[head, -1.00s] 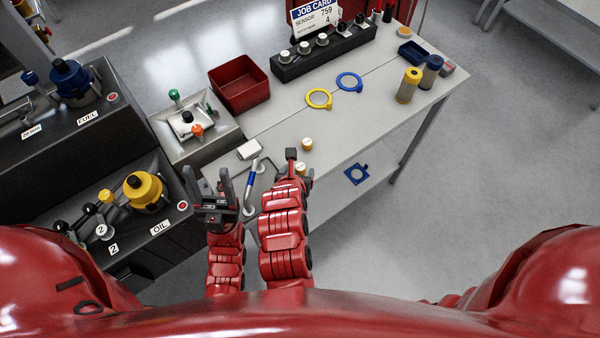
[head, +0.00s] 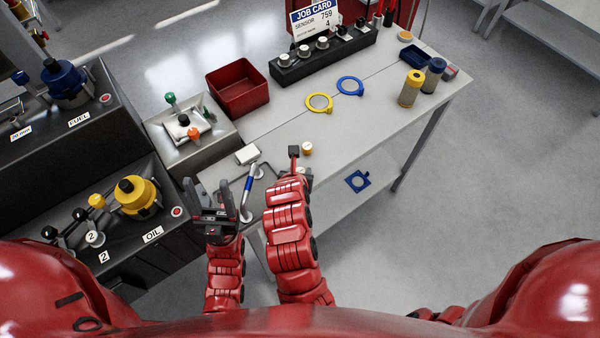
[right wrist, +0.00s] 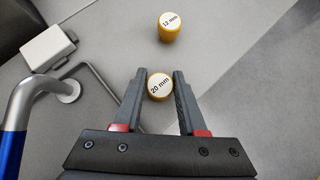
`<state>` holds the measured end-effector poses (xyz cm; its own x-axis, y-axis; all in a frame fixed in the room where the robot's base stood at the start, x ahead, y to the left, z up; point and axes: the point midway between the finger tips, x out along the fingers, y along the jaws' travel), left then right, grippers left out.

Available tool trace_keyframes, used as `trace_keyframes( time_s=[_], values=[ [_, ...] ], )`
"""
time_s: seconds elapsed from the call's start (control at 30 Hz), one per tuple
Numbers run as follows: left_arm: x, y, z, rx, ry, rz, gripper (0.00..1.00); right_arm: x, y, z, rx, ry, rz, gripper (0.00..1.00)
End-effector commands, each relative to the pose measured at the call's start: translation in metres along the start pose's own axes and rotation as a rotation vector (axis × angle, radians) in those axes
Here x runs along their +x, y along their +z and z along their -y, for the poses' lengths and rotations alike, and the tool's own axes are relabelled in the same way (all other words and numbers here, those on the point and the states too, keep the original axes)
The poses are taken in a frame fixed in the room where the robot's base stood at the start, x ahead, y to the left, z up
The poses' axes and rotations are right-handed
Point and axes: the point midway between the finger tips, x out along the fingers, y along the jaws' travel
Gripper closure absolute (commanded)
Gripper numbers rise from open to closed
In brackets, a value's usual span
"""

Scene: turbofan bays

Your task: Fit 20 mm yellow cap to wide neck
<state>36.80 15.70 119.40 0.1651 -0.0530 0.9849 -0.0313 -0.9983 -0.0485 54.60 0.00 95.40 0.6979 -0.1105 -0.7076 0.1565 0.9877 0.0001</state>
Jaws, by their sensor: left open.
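The yellow cap marked 20 mm (right wrist: 160,88) stands on the bench between the spread fingertips of my right gripper (right wrist: 159,78) in the right wrist view. A gap shows beside it, so the jaws are open around it. In the head view my right gripper (head: 298,160) mostly hides this cap. A second yellow cap, apparently marked 12 mm (right wrist: 170,27), stands just beyond; it also shows in the head view (head: 306,149). I cannot single out the wide neck; the OIL unit (head: 153,235) has a yellow fitting (head: 134,196).
A blue-handled tool (head: 249,184), a hex key (right wrist: 105,85) and a white block (head: 247,154) lie left of the right gripper. Yellow (head: 319,103) and blue (head: 350,86) rings, a red bin (head: 238,92) and bottles (head: 411,90) stand farther back.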

Motion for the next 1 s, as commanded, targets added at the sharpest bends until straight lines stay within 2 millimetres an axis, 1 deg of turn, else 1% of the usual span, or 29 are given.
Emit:
trace_keyframes(
  time_s=[0.03, 0.13, 0.53, 0.67, 0.87, 0.97, 1.0],
  values=[
    [0.0, 0.0, 0.0, 0.0, 0.0, 0.0, 0.39, 0.0, 0.0, 0.0, 0.0, 0.0, 0.0, 0.81],
    [0.0, 0.0, 0.0, 0.0, 0.0, 0.0, 0.39, 0.0, 0.0, 0.0, 0.0, 0.0, 0.0, 0.99],
    [0.0, 0.0, 0.0, 0.0, 0.0, 0.0, 0.39, 0.0, 0.0, 0.0, 0.0, 0.0, -0.001, 1.0],
    [0.002, 0.0, 0.0, 0.0, 0.0, 0.0, 0.39, -0.003, 0.002, 0.0, 0.0, 0.0, 0.0, 1.0],
    [0.014, -0.002, 0.001, 0.0, 0.0, 0.0, 0.39, -0.016, 0.016, 0.0, 0.002, 0.001, 0.001, 1.0],
    [0.023, -0.004, 0.001, 0.0, 0.0, 0.0, 0.39, -0.028, 0.028, -0.001, 0.003, 0.002, 0.001, 1.0],
    [0.027, -0.004, 0.001, 0.0, 0.0, 0.0, 0.39, -0.033, 0.027, 0.001, 0.002, 0.003, 0.0, 1.0]
  ],
)
